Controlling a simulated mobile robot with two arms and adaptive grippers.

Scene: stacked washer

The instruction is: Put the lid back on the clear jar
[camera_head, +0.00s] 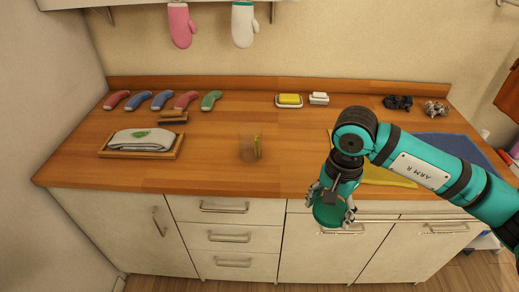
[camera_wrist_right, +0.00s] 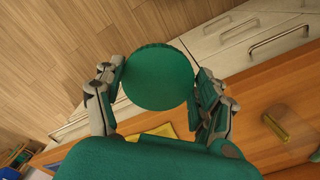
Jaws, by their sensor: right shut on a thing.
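The clear jar (camera_head: 248,148) stands on the wooden counter near its front middle, with something yellow-green showing in or behind it. It also shows at the right of the right wrist view (camera_wrist_right: 276,126). My right gripper (camera_head: 333,208) is in front of the counter's front edge, to the right of the jar. It is shut on a round green lid (camera_head: 330,216), gripped by its rim between the two fingers. In the right wrist view the lid (camera_wrist_right: 158,76) appears as a full disc. My left gripper is not in view.
A wooden tray (camera_head: 107,153) with a folded cloth lies left of the jar. Several coloured handles (camera_head: 162,99), a yellow sponge (camera_head: 290,99) on a dish and small dark items (camera_head: 398,102) sit farther back. A yellow cloth (camera_head: 385,174) lies right. Counter around the jar is clear.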

